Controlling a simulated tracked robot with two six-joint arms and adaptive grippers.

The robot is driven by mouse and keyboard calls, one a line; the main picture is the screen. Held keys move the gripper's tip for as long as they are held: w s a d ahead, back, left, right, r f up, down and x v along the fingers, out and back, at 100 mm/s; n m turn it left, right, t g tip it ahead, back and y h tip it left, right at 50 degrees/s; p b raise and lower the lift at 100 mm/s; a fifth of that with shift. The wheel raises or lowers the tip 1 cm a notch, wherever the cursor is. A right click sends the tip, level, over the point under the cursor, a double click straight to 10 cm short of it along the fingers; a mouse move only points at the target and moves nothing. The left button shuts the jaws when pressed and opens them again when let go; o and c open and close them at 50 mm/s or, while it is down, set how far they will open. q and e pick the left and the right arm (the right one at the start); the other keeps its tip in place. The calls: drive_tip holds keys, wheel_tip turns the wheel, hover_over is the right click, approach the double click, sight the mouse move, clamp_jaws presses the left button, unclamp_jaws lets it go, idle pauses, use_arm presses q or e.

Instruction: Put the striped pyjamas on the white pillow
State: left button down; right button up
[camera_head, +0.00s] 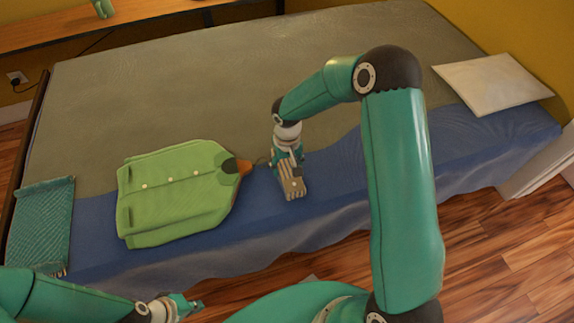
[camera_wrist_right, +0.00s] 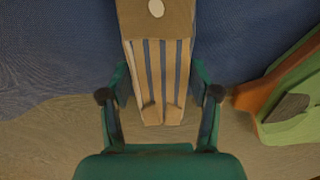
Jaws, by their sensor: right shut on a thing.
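The striped pyjamas (camera_head: 292,184) are a small, narrow tan bundle with darker lengthwise stripes and a pale oval spot. They are over the blue strip of the bed, near its middle.
A green buttoned garment (camera_head: 175,195) with an orange-brown collar lies left of my right gripper. A teal ribbed cloth (camera_head: 42,225) lies at the bed's left end. The grey bed cover (camera_head: 200,90) is clear towards the back. A wooden shelf (camera_head: 130,15) runs behind.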

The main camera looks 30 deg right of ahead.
drive_tip(key=shift+f, duration=0.1)
drive_tip(key=o, duration=1.3)
